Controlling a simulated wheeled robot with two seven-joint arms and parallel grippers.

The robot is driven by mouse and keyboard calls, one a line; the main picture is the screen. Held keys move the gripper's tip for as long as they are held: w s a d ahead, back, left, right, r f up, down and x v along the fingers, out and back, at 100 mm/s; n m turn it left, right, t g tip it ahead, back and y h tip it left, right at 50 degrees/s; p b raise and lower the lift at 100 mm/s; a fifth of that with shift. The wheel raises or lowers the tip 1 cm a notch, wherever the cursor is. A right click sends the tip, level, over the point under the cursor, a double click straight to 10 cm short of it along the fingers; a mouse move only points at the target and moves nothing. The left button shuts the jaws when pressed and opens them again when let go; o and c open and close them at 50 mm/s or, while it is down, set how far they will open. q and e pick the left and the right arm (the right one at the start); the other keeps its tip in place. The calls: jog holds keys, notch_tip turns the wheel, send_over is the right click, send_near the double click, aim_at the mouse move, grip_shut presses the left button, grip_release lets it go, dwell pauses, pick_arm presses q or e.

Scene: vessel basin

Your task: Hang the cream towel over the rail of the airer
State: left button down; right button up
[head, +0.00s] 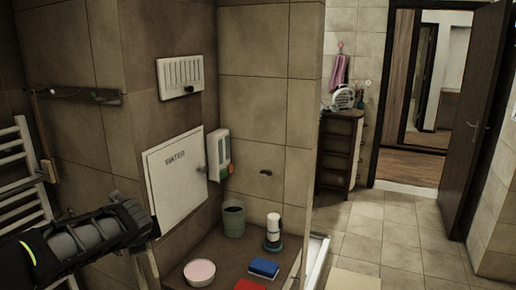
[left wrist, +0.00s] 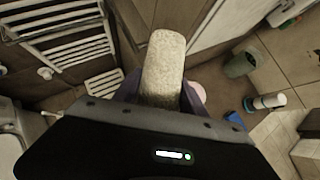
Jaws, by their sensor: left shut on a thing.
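The cream towel (left wrist: 163,66) shows in the left wrist view as a thick, speckled, upright bundle. My left gripper (left wrist: 163,95) is shut on its lower part, with a purple-grey finger on each side. In the head view my left arm reaches in from the left edge; the towel cannot be made out there. A white rack of parallel bars (head: 22,180), which may be the airer, stands at the left edge of the head view. It also shows at the upper left of the left wrist view (left wrist: 62,28), apart from the towel. My right gripper is not in view.
A white wall panel (head: 176,180) is right of my left arm. A bucket (head: 233,220), pink bowl (head: 200,272), blue sponge (head: 264,268) and bottle (head: 273,232) stand low. The tiled floor at right is mostly clear.

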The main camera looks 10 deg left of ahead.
pick_arm(q)
jog(key=s+d+f+m+h, duration=0.1)
jog(key=d+f+m, duration=0.1)
jog(key=d, duration=0.4)
jog(key=s+d+f+m+t+h+b, duration=0.1)
jog(key=s+d+f+m+h, duration=0.1)
jog(key=d, duration=0.5)
jog(key=s+d+f+m+h, duration=0.1)
jog(key=d+f+m+h, duration=0.1)
jog(key=d+f, duration=0.2)
jog(key=d, duration=0.3)
jog(key=shift+s+f, duration=0.3)
jog(key=shift+f, duration=0.1)
jog(key=f, duration=0.4)
jog(key=shift+s+a, duration=0.1)
jog(key=shift+s, duration=0.3)
jog(key=shift+r, duration=0.1)
